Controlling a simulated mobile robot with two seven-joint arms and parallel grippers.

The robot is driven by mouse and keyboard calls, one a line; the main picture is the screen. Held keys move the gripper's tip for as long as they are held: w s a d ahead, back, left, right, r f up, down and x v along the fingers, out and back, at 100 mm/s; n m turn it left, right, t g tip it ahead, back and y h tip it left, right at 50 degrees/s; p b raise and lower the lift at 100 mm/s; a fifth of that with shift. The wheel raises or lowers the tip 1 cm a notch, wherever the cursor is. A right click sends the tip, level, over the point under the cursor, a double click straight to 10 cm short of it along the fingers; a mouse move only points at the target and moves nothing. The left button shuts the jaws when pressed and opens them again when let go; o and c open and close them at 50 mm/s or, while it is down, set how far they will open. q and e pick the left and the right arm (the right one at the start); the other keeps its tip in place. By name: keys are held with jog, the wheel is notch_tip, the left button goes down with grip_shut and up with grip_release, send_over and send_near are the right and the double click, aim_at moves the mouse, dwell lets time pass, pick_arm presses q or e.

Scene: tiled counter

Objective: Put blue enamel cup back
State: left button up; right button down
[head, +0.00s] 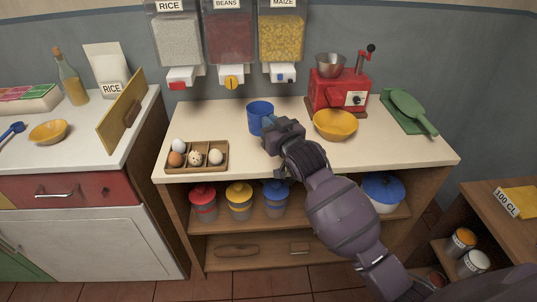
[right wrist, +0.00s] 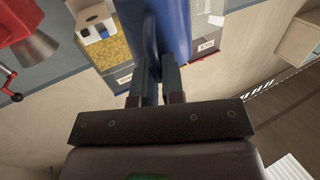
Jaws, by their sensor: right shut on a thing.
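The blue enamel cup (head: 259,115) is upright at the middle of the counter, below the bean and maize dispensers. I cannot tell whether it touches the counter top. My right gripper (head: 271,128) is at the cup's front right side, shut on it. In the right wrist view the two fingers (right wrist: 155,85) close on a thin edge of the blue cup (right wrist: 172,28), which looks like its handle. My left gripper does not show in either view.
A wooden egg box (head: 197,157) stands front left of the cup. A yellow bowl (head: 335,125) and a red grinder (head: 337,92) stand to the right. Dispensers (head: 230,40) hang above. The counter (head: 225,122) is clear just left of the cup.

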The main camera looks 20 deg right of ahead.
notch_tip(320, 180, down, 4)
jog(key=shift+r+b, duration=0.25)
jog(key=shift+b, duration=0.05)
jog(key=shift+f, duration=0.4)
notch_tip(320, 180, down, 6)
jog(key=shift+r+b, duration=0.2)
jog(key=shift+b, duration=0.65)
jog(key=c, duration=1.2)
grip_release()
jog(key=shift+f, duration=0.15)
